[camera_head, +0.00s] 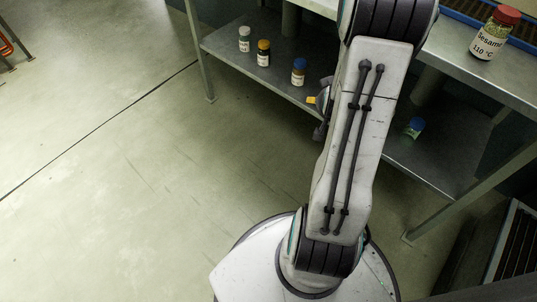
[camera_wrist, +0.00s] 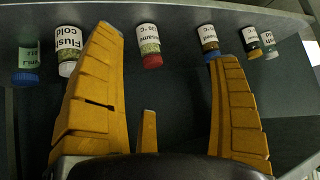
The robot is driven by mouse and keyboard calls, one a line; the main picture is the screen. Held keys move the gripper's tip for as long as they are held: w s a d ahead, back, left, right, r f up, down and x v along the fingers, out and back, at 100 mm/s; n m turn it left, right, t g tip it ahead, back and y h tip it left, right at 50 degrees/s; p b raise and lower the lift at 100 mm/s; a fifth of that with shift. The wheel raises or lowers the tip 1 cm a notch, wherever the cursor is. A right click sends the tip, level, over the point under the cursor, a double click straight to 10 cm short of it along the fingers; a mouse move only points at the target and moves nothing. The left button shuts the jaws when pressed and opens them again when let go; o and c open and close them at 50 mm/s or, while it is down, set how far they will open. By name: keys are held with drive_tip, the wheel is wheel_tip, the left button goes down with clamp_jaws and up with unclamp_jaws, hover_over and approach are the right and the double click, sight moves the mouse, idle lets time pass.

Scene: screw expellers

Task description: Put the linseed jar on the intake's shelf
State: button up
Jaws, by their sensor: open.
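In the head view a blue-capped jar (camera_head: 299,72) stands on the lower shelf, left of my arm. My arm hides most of the gripper there; only a yellow bit (camera_head: 312,100) shows. I cannot tell which surface is the intake's shelf.
In the wrist view, a red-capped sesame jar (camera_wrist: 150,45) stands between the fingers, a "Flush cold" jar (camera_wrist: 68,48) and a blue-capped jar (camera_wrist: 25,62) to the left, two more jars (camera_wrist: 250,42) to the right. A large sesame jar (camera_head: 492,38) stands on the upper bench.

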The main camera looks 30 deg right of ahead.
drive_tip(key=s+a+r+n+g+y, duration=0.15)
drive_tip(key=a+r, duration=0.25)
drive_tip(key=a, duration=0.5)
drive_tip(key=w+a+r+n+y, duration=0.1)
drive_tip(key=a+r+n+y, duration=0.2)
drive_tip(key=a, duration=0.6)
drive_tip(key=s+a+r+n+g+y, duration=0.1)
drive_tip(key=s+a+r+n, duration=0.3)
drive_tip(key=s+a, duration=0.6)
drive_tip(key=shift+s+r+g, duration=0.4)
drive_tip(key=shift+s+g, duration=0.35)
drive_tip(key=shift+s, duration=0.35)
